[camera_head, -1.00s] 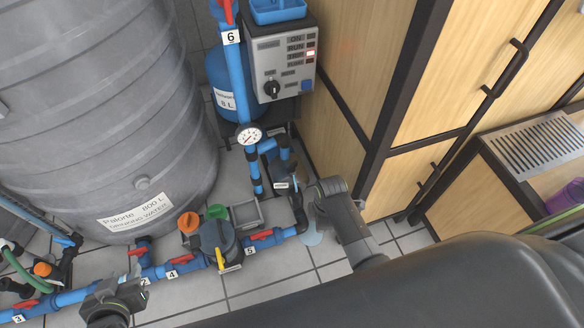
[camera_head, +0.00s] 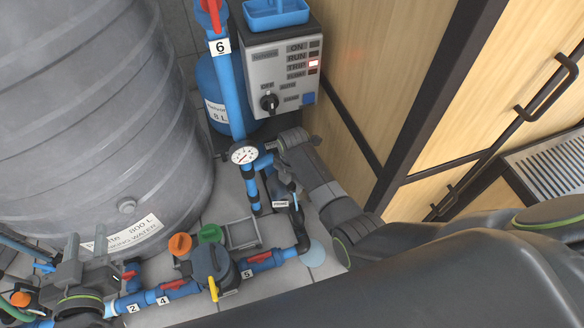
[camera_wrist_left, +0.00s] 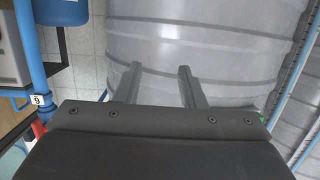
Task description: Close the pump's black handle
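The pump (camera_head: 284,190) is a dark blue unit on the floor below the gauge, with a small white label on its front. My right gripper (camera_head: 272,146) is over its top, beside the gauge and blue pipe. The wrist covers much of the pump, and I cannot make out its black handle or whether the gripper touches it. The right fingers are too unclear to tell open or shut. My left gripper (camera_head: 86,246) is in front of the grey tank. In the left wrist view its two fingers (camera_wrist_left: 161,82) are apart and empty, facing the tank wall.
A control box (camera_head: 281,75) with a black knob and lit red lamp stands behind the pump. A pressure gauge (camera_head: 244,154) sits on the blue riser pipe. The large grey tank (camera_head: 90,110) fills the left. A filter housing (camera_head: 212,266) and red-handled valves line the floor pipe. Wooden cabinets (camera_head: 400,80) stand right.

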